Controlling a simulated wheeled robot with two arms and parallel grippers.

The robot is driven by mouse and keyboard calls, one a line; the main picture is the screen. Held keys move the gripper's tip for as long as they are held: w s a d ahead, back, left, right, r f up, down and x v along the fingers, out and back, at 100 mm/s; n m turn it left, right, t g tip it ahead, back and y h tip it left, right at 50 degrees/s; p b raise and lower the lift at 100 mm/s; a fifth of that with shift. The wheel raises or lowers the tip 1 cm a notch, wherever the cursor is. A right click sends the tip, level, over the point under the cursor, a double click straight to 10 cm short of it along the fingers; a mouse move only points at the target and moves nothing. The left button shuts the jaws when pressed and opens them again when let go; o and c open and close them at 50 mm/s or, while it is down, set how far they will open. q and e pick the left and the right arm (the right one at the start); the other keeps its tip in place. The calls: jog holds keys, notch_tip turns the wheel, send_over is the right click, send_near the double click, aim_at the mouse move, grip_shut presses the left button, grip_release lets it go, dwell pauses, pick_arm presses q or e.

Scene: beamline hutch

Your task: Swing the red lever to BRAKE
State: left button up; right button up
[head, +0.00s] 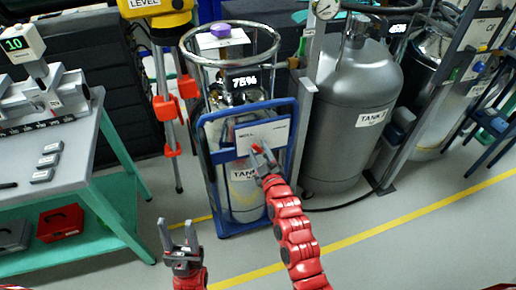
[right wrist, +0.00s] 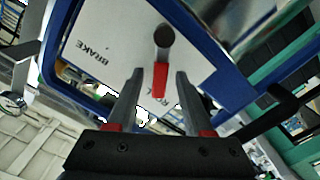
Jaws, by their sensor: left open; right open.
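The red lever (right wrist: 160,80) hangs from a dark round pivot (right wrist: 163,37) on a pale plate (right wrist: 120,45) in the right wrist view. The plate carries the word BRAKE to the left and a partly hidden label, seemingly ROLL, by the lever's free end. The lever points toward that label. My right gripper (right wrist: 156,75) is open, with one finger on each side of the lever; I see gaps to both fingers. In the head view my right gripper (head: 261,152) is at the plate on the blue cart (head: 292,150). My left gripper (head: 177,228) is open and empty over the floor.
The cart carries a tank (head: 243,190) inside a metal ring frame. A large grey tank (head: 345,105) stands to the right. The floor in front is clear.

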jog(key=shift+w+a+r, duration=0.1)
jog(key=shift+w+a, duration=0.05)
jog(key=shift+w, duration=0.3)
grip_shut()
dwell(1.2)
